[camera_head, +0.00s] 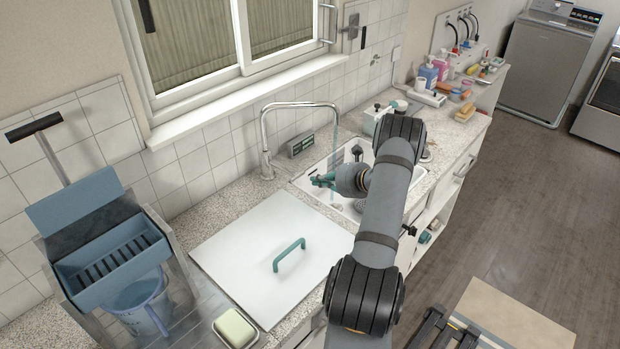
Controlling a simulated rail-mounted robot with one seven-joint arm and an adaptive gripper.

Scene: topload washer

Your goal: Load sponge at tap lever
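The tap (264,135) is a tall chrome arch behind the sink, and a thin stream of water appears to fall from its spout. I cannot make out a separate lever on it. My gripper (322,181), with teal fingers, is over the left part of the sink, beside the stream. Its fingers are too small to show whether they are open or hold anything. A pale yellow-green block (235,328), sponge or soap, lies in a dish at the front left. An orange-yellow sponge-like block (464,112) lies on the far right of the counter.
A white board (235,245) with a teal handle (289,255) covers the counter left of the sink (345,205). A blue rack (112,262) stands over a blue jug (146,305) at the left. Bottles (428,74) crowd the far counter. A washer (546,65) stands beyond.

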